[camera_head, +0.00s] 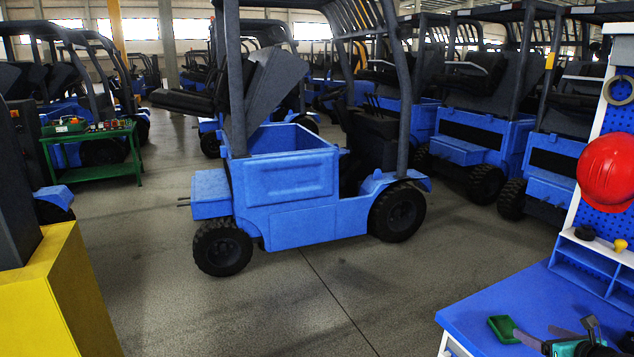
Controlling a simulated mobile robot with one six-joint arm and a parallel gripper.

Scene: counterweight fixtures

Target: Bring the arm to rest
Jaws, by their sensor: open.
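My gripper and arm are not in view, so their pose cannot be seen. A blue forklift-like vehicle (288,188) stands in the middle of the floor, with its seat and dark panel tilted up over an open blue compartment. Nothing of my arm shows at the vehicle or at the workbench.
A green cart (92,171) stands at left. Several blue vehicles fill the back. Grey floor (270,310) in front is clear.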

